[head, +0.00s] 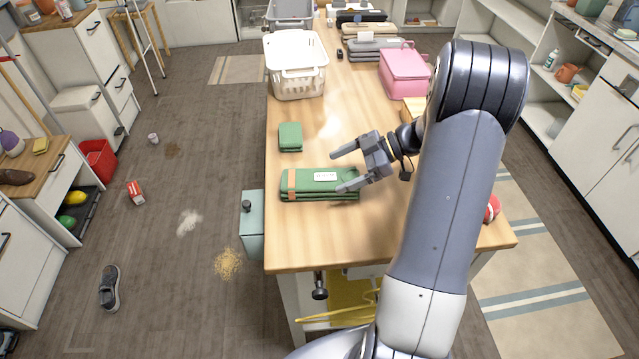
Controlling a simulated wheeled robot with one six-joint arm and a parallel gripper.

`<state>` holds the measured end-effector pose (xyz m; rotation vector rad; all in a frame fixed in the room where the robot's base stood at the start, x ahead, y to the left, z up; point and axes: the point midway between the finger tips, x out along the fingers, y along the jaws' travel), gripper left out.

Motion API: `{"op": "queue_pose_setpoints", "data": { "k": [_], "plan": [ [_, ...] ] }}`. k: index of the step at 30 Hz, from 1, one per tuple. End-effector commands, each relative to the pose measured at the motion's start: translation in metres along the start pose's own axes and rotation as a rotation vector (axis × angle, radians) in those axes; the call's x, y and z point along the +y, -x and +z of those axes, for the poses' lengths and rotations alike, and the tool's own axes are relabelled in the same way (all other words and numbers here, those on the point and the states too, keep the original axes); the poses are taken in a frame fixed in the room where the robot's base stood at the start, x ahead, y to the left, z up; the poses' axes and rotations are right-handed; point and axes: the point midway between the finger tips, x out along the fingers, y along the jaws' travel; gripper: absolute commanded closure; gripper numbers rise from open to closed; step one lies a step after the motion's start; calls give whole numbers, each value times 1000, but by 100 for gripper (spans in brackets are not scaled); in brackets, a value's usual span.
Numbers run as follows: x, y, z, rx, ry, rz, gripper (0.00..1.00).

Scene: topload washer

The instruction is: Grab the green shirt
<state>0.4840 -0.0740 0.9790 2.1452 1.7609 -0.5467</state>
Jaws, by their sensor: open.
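A folded green garment (300,190) with an orange band and a white label lies flat near the front left of the wooden table; it looks like the green shirt. A smaller folded green cloth (290,137) lies behind it, near the table's left edge. My gripper (338,171) is open and empty, its fingers pointing left. One finger is over the right part of the garment, and the other is behind it, to the right of the smaller cloth. I cannot tell how high the fingers are or whether they touch the garment.
The wooden table (300,242) is bare in front of the garment. A white basket (296,67) and a pink case (404,72) stand farther back, with several folded items beyond. A red object (491,208) is at the right edge, partly behind my arm.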

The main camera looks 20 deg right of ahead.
Motion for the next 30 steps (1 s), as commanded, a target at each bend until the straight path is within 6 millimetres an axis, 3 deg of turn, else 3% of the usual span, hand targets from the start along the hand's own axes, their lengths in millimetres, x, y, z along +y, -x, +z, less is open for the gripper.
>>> {"op": "queue_pose_setpoints", "data": {
  "k": [5, 15, 23, 30],
  "plan": [
    [0, -3, -1, 1, 0, -2, 10],
    [0, -48, -1, 0, -1, -3, 10],
    [0, -52, 1, 0, 0, 0, 10],
    [0, -52, 1, 0, 0, 0, 27]
  ]
}}
